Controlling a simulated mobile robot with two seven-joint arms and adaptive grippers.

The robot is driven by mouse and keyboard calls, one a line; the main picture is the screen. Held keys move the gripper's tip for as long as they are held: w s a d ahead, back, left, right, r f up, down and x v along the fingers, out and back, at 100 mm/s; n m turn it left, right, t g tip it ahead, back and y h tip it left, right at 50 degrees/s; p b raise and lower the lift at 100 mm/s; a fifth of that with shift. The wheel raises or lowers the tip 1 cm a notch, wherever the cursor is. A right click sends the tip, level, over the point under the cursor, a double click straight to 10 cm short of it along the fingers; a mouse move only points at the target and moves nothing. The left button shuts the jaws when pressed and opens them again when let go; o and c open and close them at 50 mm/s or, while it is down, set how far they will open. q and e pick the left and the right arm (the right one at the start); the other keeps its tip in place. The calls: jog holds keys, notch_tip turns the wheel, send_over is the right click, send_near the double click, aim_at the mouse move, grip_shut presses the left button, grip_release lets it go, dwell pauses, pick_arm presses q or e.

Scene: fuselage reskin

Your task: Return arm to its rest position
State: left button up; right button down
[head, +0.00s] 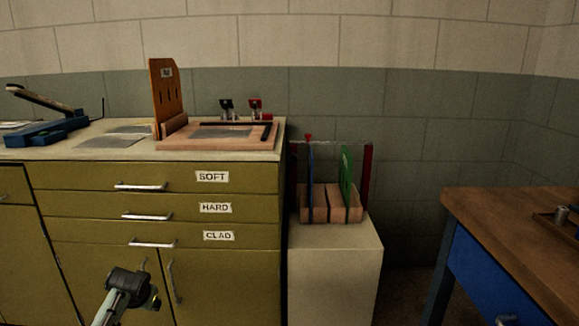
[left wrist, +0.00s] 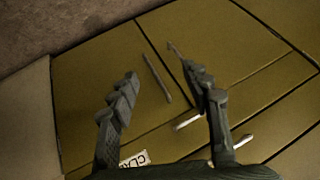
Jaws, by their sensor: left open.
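My left gripper (left wrist: 162,75) is open and empty in the left wrist view. Its two ridged fingers stand well apart in front of the olive cabinet (head: 228,288). In the head view my left arm (head: 130,287) shows low at the left of centre, in front of the cabinet doors below the CLAD drawer. Its fingers cannot be made out there. My right arm and gripper are in neither view.
The cabinet top bears a wooden tray (head: 270,143), an upright orange board (head: 167,92) and a blue lever tool (head: 45,129). A pale pedestal (head: 337,270) with a rack stands to the right. A wooden-topped bench (head: 500,215) stands far right, with floor between.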

pick_arm(q)
jog(key=s+d+f+g, duration=0.1)
jog(key=s+d+f, duration=0.3)
jog(key=s, duration=0.7)
jog(key=s+d+f+g+h, duration=0.1)
jog(key=s+d+f, duration=0.2)
jog(key=s, duration=0.9)
jog(key=s+d+f+m+g+h, duration=0.1)
jog(key=s+d+f, duration=0.3)
jog(key=s+f, duration=0.4)
jog(key=s, duration=0.3)
jog(key=shift+s+d, duration=0.3)
jog(key=shift+s, duration=0.05)
